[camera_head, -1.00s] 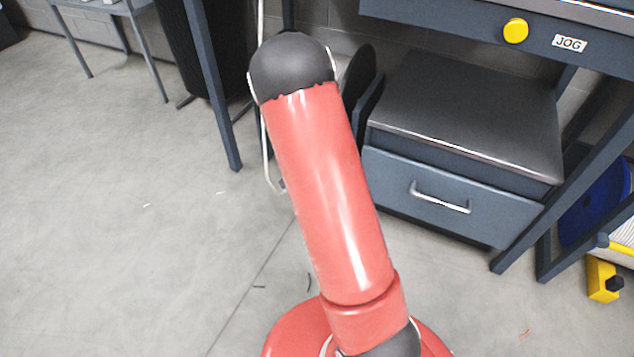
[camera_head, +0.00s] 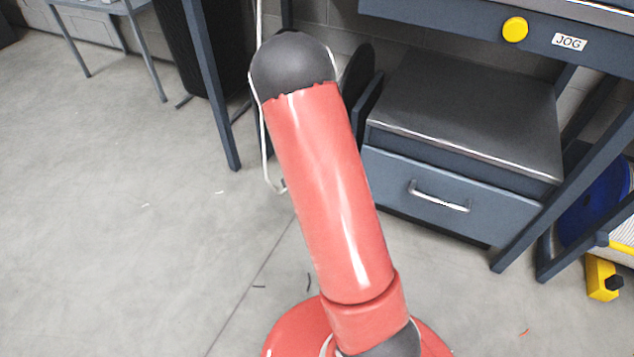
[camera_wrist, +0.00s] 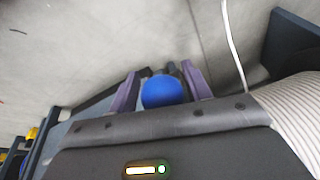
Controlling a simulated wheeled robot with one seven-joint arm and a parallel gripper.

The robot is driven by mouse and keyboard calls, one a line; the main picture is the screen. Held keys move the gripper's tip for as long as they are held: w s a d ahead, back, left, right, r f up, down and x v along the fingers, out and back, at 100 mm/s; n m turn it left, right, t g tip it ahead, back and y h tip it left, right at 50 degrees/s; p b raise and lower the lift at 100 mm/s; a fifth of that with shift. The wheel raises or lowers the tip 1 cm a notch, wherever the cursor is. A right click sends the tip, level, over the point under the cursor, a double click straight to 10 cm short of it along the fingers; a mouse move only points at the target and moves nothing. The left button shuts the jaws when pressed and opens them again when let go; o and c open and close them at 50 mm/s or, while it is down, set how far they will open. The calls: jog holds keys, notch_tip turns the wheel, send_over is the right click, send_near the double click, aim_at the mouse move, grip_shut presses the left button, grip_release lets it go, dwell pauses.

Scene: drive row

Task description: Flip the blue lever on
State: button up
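In the wrist view a round blue knob (camera_wrist: 163,92), which I take to be the end of the blue lever, sits between the two fingers of my gripper (camera_wrist: 162,80). The fingers stand apart, one at each side of the knob; I see no clear grip on it, and cannot tell whether either finger touches it. The lever's shaft and mount are hidden, so its on or off position does not show. In the head view my red arm covers the middle, and neither my gripper nor the lever shows.
In the head view a drawer cabinet (camera_head: 430,195) stands right of my arm, under a bench with a yellow button (camera_head: 515,29) and a JOG label (camera_head: 569,42). A blue round thing (camera_head: 598,203) and a yellow block (camera_head: 602,279) are at the right edge.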

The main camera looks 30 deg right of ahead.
jog(key=shift+o, duration=0.3)
jog(key=shift+a, duration=0.2)
jog(key=shift+r, duration=0.2)
jog(key=p+v, duration=0.2)
jog(key=v, duration=0.5)
jog(key=shift+s+r, duration=0.1)
jog(key=shift+r, duration=0.15)
